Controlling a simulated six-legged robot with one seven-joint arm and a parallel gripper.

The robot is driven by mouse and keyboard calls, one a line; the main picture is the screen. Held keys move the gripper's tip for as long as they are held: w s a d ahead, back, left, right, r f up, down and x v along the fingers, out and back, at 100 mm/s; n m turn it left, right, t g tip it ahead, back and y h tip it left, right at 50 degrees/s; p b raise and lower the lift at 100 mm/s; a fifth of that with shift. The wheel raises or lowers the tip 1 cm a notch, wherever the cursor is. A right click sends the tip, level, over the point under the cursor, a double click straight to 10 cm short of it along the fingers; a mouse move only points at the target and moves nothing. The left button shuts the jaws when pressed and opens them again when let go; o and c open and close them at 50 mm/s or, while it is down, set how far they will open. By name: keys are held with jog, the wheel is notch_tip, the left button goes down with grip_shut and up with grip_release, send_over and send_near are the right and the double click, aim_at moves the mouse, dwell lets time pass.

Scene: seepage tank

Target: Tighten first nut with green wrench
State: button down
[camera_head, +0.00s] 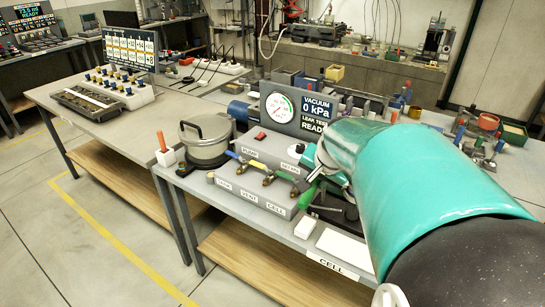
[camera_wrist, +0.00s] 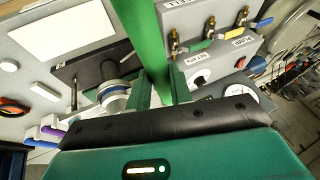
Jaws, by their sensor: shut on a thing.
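My gripper (camera_wrist: 162,88) is shut on the green wrench (camera_wrist: 145,35), whose long flat body runs from between the fingers to the top edge of the wrist view. In the head view the green wrench (camera_head: 308,196) shows as a short green piece below my arm, beside the valve panel. A dark clamp-like fixture (camera_wrist: 85,75) with a round metal-and-clear cylinder (camera_wrist: 115,94) lies left of the fingers in the wrist view. I cannot make out the first nut, or whether the wrench's working end touches it. My arm hides much of that area in the head view.
The valve panel (camera_head: 252,190) with coloured levers stands left of the fixture, with a steel pot (camera_head: 206,138) behind it. A gauge display (camera_head: 290,107) stands at the back. A white pad (camera_head: 345,247) lies near the bench's front edge. Small tools crowd the right.

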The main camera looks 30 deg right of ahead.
jog(key=shift+r, duration=1.85)
